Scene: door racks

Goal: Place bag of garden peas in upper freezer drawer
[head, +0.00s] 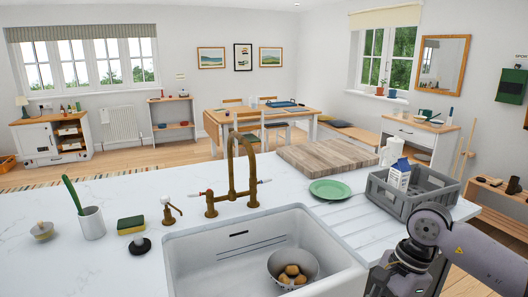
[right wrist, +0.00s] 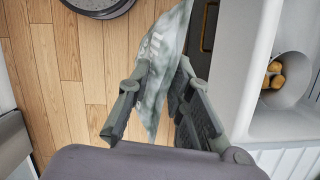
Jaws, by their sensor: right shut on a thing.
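A pale grey-green bag with white lettering (right wrist: 157,62), which looks like the bag of garden peas, shows in the right wrist view. My right gripper (right wrist: 161,76) is shut on it, with one finger on each side. The bag hangs over the wooden floor, beside the front of the sink unit. In the head view my right arm is at the lower right, but the bag and the gripper's fingertips are out of view there. My left gripper is in neither view. No freezer drawer can be seen.
The white sink (head: 262,243) holds a bowl of potatoes (head: 292,266). A grey crate (head: 408,193) with a carton, a green plate (head: 330,190) and a wooden board (head: 327,156) are on the worktop. A dark round object (right wrist: 98,5) is on the floor.

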